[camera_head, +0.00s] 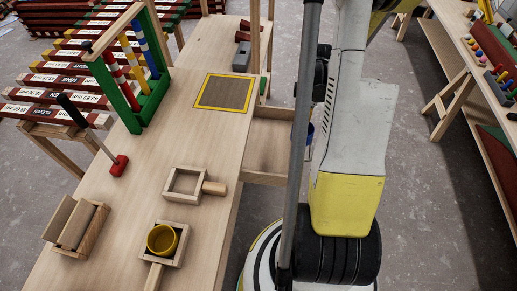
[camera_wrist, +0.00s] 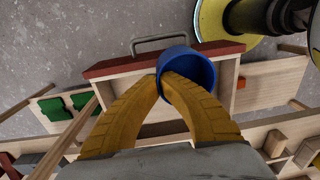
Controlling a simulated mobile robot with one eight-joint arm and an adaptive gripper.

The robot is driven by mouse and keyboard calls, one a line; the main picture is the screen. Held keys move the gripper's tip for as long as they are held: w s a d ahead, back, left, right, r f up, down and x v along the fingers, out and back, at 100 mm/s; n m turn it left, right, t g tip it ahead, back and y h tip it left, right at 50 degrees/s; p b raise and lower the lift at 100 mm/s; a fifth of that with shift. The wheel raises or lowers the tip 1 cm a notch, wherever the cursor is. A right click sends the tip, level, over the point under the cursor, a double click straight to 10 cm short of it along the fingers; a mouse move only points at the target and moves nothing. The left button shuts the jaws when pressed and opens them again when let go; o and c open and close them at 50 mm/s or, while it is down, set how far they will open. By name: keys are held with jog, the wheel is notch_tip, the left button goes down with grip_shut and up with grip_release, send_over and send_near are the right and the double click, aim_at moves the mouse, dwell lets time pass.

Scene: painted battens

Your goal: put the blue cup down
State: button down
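The blue cup (camera_wrist: 203,68) is in my gripper (camera_wrist: 166,82) in the wrist view. The two yellow-brown fingers close on the cup's wall, one finger reaching inside its mouth. The cup is tilted toward the wrist camera and overlaps the front right of an open drawer (camera_wrist: 113,66) with a red front and metal handle. I cannot tell its height above the drawer. In the head view only a blue sliver of the cup (camera_head: 309,133) shows beside the drawer (camera_head: 266,150); my arm and column hide the rest and the fingers.
A yellow-bordered dark square (camera_head: 224,93) lies bare on the table. An empty wooden frame (camera_head: 169,184) and another frame holding a yellow cup (camera_head: 162,239) stand nearer. A green rack (camera_head: 125,112) and a red-headed mallet (camera_head: 119,166) are at left. Grey blocks (camera_head: 242,55) lie at the far end.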

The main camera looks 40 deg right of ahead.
jog(key=shift+s+d+f, duration=0.25)
jog(key=shift+d, duration=0.05)
jog(key=w+a+f+b, duration=0.1)
jog(key=w+f, duration=0.1)
jog(key=w, duration=0.1)
jog(key=w+a+f+b, duration=0.1)
jog(key=w+a+f, duration=0.1)
jog(key=w, duration=0.1)
jog(key=w+a+f+b, duration=0.2)
jog(key=w+f, duration=0.1)
jog(key=shift+w+a, duration=0.25)
jog(key=shift+w, duration=0.15)
jog(key=shift+f+b, duration=0.95)
jog(key=shift+f, duration=0.9)
jog(key=shift+f, duration=0.25)
jog(key=c, duration=1.6)
grip_release()
jog(key=shift+r, duration=0.1)
